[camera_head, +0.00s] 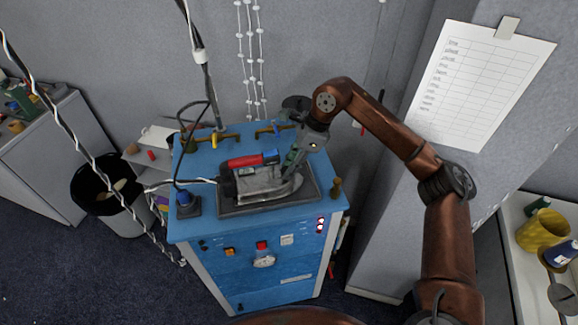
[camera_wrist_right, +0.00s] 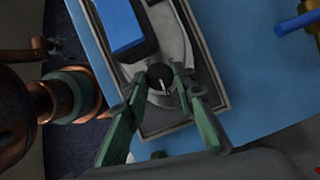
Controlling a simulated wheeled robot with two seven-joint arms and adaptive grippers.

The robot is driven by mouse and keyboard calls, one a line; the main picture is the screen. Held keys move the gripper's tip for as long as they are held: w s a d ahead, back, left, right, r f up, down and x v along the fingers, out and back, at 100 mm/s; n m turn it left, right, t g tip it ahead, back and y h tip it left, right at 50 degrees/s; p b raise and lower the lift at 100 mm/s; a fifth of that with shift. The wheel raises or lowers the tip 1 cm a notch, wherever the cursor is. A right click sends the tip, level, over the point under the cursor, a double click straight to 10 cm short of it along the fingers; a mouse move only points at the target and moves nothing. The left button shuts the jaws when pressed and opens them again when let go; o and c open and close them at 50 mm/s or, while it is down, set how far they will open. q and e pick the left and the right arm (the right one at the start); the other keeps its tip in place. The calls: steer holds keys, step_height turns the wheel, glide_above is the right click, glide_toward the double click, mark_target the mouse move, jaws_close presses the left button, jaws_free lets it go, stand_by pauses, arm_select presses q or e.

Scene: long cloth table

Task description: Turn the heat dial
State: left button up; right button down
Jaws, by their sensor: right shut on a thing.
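A steam iron (camera_head: 262,184) with a red handle top and a blue part lies on a dark rest on top of the blue cabinet. Its heat dial (camera_wrist_right: 160,78) is a round black knob with a pale pointer mark, seen in the right wrist view. My right gripper (camera_head: 296,156) reaches down to the blue end of the iron. In the wrist view its green fingers (camera_wrist_right: 158,73) stand on both sides of the dial and are shut on it. The dial is hard to make out in the head view. My left gripper is not in view.
The dark rest (camera_head: 228,211) sits on the blue cabinet (camera_head: 205,232). Brass-coloured valves (camera_head: 222,138) stand along its back edge, and a small blue-topped item (camera_head: 186,201) is at the left. A hanging cable runs down near the iron. A grey partition is on the right.

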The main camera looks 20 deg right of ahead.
steer(key=m+t, duration=0.1)
steer(key=m, duration=0.1)
steer(key=m+t, duration=0.1)
steer(key=m, duration=0.2)
steer(key=shift+s+a+r+h+p, duration=0.1)
steer(key=shift+s+h+p, duration=0.1)
steer(key=shift+h+p, duration=0.15)
steer(key=m+h, duration=0.1)
steer(key=m, duration=0.1)
steer(key=m+t, duration=0.1)
steer(key=m, duration=0.2)
steer(key=shift+s+a+h, duration=0.1)
steer(key=shift+a+h, duration=0.1)
steer(key=shift+h, duration=0.15)
steer(key=shift+m, duration=0.4)
steer(key=c, duration=1.6)
jaws_free()
steer(key=shift+n, duration=0.3)
